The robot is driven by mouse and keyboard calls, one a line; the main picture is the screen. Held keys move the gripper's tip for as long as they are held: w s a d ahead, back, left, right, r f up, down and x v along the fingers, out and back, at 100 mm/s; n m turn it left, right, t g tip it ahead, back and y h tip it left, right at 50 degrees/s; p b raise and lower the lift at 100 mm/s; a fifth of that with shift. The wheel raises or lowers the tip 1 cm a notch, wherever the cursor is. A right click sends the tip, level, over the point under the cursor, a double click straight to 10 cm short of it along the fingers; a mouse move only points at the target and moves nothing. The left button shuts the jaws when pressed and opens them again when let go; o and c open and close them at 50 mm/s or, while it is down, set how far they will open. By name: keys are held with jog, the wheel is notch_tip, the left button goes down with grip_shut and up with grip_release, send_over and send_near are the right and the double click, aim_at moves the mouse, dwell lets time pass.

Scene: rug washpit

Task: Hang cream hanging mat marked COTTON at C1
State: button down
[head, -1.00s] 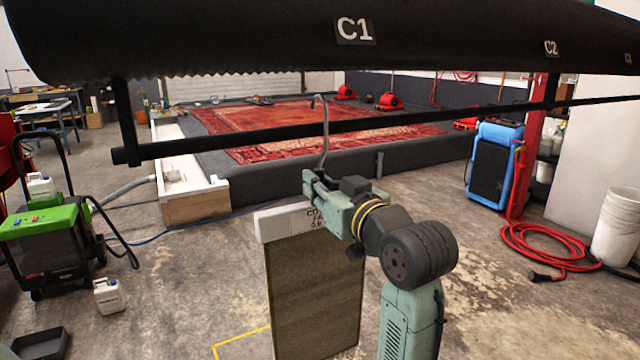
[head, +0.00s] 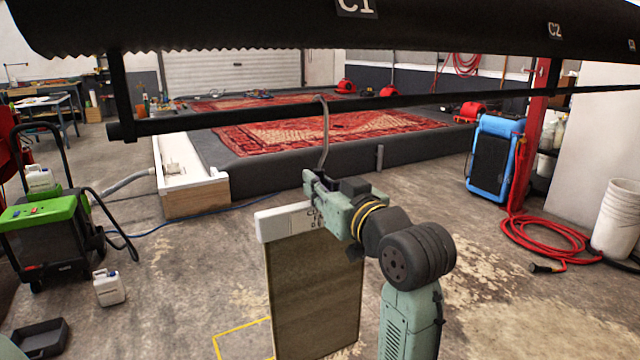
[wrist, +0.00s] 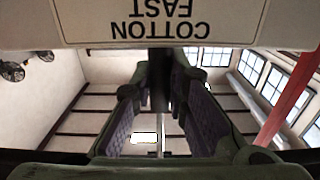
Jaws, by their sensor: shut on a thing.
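The hanging mat (head: 315,300) hangs below a pale header bar with a grey hook (head: 325,135) rising from it. Its panel looks brownish in the head view. In the wrist view the header (wrist: 285,22) reads COTTON FAST, upside down. My gripper (head: 312,185) is shut on the mat at the header and hook base, holding it upright above the floor. The black rail (head: 240,124) crosses in front of me, and the hook tip reaches its height in the picture, apparently not hung on it. The C1 label (head: 357,7) is on the dark beam above, partly cut off.
The C2 label (head: 554,31) is further right on the beam. A green-topped machine (head: 45,215) and white jug (head: 108,288) stand left. A blue machine (head: 495,158) and red hose (head: 550,240) are at right. A rug (head: 330,130) lies behind.

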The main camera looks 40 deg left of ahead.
jog(key=c, duration=1.5)
grip_release()
